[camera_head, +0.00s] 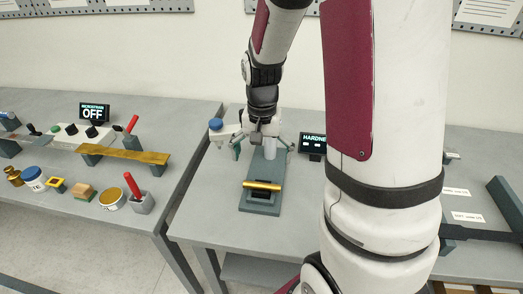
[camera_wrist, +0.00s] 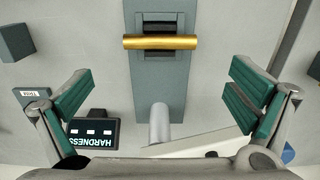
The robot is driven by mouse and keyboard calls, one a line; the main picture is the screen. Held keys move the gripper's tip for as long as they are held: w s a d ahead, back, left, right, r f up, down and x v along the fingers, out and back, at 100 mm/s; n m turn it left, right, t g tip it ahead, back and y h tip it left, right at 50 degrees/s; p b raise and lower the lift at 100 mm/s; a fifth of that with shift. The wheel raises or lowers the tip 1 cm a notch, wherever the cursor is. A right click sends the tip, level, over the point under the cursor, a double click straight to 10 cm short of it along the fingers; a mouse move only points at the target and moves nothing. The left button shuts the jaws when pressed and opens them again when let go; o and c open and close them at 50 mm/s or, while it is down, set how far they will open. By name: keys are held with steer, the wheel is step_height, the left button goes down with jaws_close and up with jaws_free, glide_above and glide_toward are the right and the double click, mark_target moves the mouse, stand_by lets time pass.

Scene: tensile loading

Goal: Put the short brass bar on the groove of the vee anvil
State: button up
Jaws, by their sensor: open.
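The short brass bar (camera_head: 262,185) lies level, left to right, across the dark vee anvil (camera_head: 260,195) at the front of the tester's grey-green base (camera_head: 262,208). The bar (camera_wrist: 160,42) also shows in the wrist view, crossing the anvil's dark block (camera_wrist: 159,27), with both bar ends sticking out past it. How it sits in the groove is hidden beneath it. My gripper (camera_wrist: 163,92) is open and empty, its green-padded fingers wide apart and clear of the bar. In the head view my gripper (camera_head: 262,132) is behind the bar, near the tester's column.
The HARDNESS display (camera_head: 312,143) stands right of the tester. A metal post (camera_wrist: 159,125) rises from the base. The left table holds a long brass strip (camera_head: 125,153), red-handled tools, jars and small blocks. Bare table lies either side of the base.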

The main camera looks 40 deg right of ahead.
steer(key=s+a+r+n+t, duration=0.1)
steer(key=s+a+r+n, duration=0.15)
steer(key=r, duration=0.45)
steer(key=s+a+r+n+t, duration=0.2)
steer(key=a+r, duration=0.2)
steer(key=r, duration=0.3)
steer(key=s+a+r+n+t, duration=0.2)
steer(key=s+a+r+n, duration=0.2)
steer(key=s, duration=0.6)
step_height(320, 180, up, 2)
steer(key=shift+a+r, duration=0.1)
steer(key=shift+a, duration=0.55)
steer(key=shift+w, duration=0.1)
